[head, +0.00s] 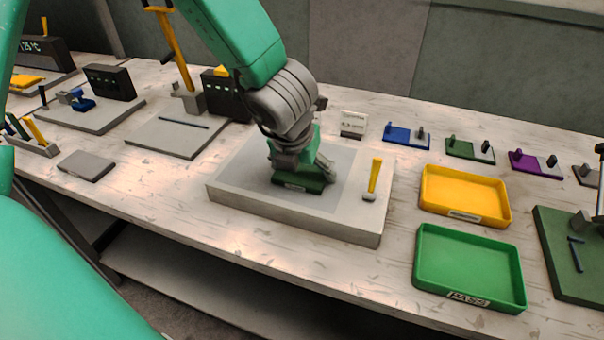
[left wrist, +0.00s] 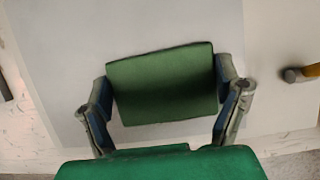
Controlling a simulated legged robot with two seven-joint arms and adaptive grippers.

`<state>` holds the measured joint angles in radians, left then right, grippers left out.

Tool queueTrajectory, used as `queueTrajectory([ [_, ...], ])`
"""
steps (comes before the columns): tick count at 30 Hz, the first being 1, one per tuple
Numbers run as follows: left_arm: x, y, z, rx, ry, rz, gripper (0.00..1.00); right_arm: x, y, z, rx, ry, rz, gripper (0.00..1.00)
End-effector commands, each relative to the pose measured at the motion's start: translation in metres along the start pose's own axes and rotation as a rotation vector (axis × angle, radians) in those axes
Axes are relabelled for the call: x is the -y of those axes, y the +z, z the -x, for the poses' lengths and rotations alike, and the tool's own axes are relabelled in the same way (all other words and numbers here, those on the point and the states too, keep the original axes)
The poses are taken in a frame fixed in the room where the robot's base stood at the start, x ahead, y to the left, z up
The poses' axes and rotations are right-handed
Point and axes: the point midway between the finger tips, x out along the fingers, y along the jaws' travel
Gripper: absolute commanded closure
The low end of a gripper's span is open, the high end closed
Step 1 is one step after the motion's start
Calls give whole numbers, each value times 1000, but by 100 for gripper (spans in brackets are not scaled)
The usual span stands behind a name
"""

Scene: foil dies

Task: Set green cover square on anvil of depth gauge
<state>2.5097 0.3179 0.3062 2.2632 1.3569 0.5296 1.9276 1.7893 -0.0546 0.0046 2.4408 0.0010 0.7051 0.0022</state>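The green cover (head: 301,184) is a dark green flat block at the middle of the grey slab (head: 230,200). My left gripper (head: 304,176) points down over it, a finger on each side. In the left wrist view the cover (left wrist: 162,84) lies between both fingers, which meet its left and right edges, and it sits slightly tilted in the picture. Whether it rests on the slab or hangs just above is hard to tell. A stand with a yellow lever (head: 172,45) and black display box (head: 228,95), possibly the depth gauge, is at the back left. My right gripper is out of view.
A yellow tray (head: 465,193) and a green PASS tray (head: 468,265) are to the right. Blue (head: 405,137), green (head: 470,150) and purple (head: 535,163) holders line the back. A grey flat block (head: 86,165) lies left.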

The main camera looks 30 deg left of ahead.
Motion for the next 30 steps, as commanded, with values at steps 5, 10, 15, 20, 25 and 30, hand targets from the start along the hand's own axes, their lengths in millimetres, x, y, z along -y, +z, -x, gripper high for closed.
queueTrajectory([
  [5,0,0,0,-1,-1,0,50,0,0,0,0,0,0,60],
  [10,0,0,0,-1,0,1,50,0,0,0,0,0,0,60],
  [15,0,2,5,-1,1,0,50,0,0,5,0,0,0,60],
  [20,0,11,26,2,0,3,50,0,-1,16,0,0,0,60],
  [25,0,30,72,5,-4,4,50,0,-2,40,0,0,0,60],
  [30,1,54,129,5,-7,4,50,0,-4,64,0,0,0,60],
])
